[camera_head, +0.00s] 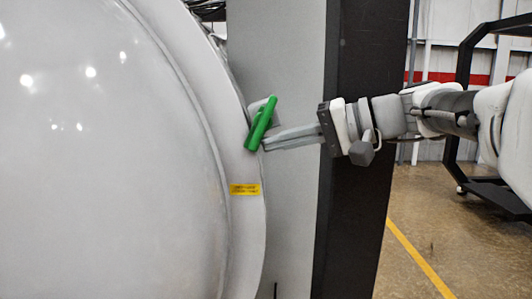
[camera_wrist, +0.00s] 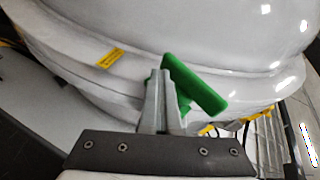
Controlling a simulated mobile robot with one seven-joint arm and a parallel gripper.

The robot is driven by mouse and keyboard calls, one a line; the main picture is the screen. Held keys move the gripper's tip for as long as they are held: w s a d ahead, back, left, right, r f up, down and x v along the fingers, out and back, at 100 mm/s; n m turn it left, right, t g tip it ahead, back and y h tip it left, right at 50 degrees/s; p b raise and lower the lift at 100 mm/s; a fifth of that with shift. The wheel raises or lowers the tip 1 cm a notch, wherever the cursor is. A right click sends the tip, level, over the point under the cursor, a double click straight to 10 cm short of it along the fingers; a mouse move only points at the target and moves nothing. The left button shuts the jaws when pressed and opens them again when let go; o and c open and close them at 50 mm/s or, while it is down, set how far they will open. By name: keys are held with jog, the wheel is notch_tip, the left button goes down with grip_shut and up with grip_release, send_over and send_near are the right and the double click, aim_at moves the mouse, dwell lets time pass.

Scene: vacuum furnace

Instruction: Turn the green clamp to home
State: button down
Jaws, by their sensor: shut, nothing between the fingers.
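The green clamp (camera_head: 260,124) is on the rim of the big white furnace door (camera_head: 120,150). In the head view its green handle stands tilted, its top leaning right, with a grey block behind its upper end. My gripper (camera_head: 268,144) comes in from the right, its fingers shut and empty, the tips beside the lower part of the handle. In the wrist view the clamp (camera_wrist: 195,84) slants down to the right from just beyond the shut fingertips (camera_wrist: 160,76). I cannot tell whether they touch it.
A yellow label (camera_head: 245,189) is on the door rim below the clamp. A grey panel (camera_head: 290,220) and a dark column (camera_head: 360,200) stand behind my gripper. A black frame (camera_head: 465,100) stands at the right, with open floor (camera_head: 430,220) in front.

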jog(key=a+y+b, duration=0.1)
jog(key=b, duration=0.2)
jog(key=m+t+y+b, duration=0.1)
jog(key=y+b, duration=0.1)
jog(key=b, duration=0.1)
jog(key=a+f+m+y+b, duration=0.1)
jog(key=y+b, duration=0.1)
jog(key=b, duration=0.2)
jog(key=shift+a+t, duration=0.35)
jog(key=shift+t, duration=0.05)
jog(key=shift+a+b, duration=0.15)
jog(key=shift+b, duration=0.25)
jog(key=shift+f, duration=0.1)
